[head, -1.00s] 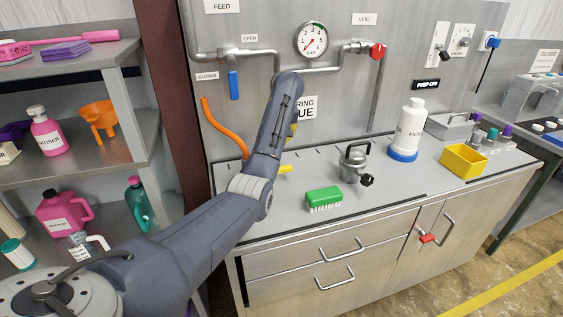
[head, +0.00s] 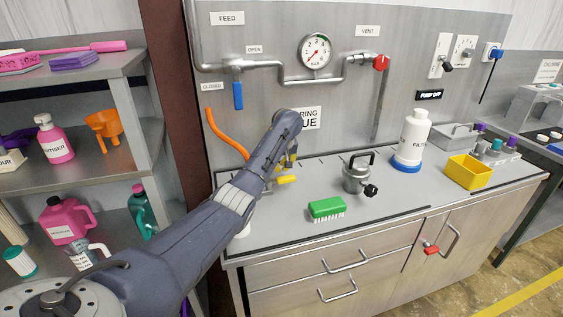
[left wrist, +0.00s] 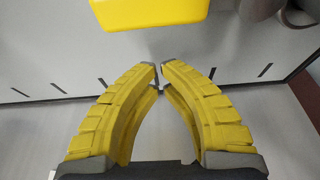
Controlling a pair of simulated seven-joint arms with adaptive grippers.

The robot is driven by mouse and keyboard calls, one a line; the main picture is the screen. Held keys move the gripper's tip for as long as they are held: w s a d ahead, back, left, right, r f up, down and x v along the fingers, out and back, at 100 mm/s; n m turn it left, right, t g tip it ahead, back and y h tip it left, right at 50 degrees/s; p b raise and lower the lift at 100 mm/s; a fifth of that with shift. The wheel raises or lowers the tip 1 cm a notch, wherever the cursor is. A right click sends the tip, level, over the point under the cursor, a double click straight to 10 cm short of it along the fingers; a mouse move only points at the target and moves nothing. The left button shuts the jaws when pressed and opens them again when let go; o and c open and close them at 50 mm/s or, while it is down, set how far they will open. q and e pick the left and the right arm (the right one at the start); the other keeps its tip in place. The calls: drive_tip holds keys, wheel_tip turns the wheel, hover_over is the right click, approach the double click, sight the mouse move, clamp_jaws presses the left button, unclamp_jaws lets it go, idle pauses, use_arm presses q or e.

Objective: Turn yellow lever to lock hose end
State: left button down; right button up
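The yellow lever (head: 286,179) shows just beyond the end of my left arm in the head view, low over the counter. A large yellow piece, which looks like the lever, fills the top of the left wrist view (left wrist: 150,12). My left gripper (left wrist: 160,66) has yellow fingers whose tips nearly meet, with nothing between them; it points at the counter, apart from the lever. In the head view its fingers (head: 292,161) are partly hidden by my arm. The orange hose (head: 226,135) hangs against the back panel; its lower end is hidden behind my arm. My right gripper is out of view.
A green brush (head: 327,209), a metal pot (head: 357,178), a white filter bottle (head: 412,140) and a yellow bin (head: 469,172) stand right on the counter. A blue-handled valve (head: 238,96) and gauge (head: 316,50) are on the panel. Shelves (head: 70,85) stand left.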

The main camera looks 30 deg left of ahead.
sight(280, 180)
use_arm(q)
drive_tip(key=shift+s+d+r, duration=0.1)
drive_tip(key=shift+s+d, duration=1.1)
drive_tip(key=shift+d, duration=0.3)
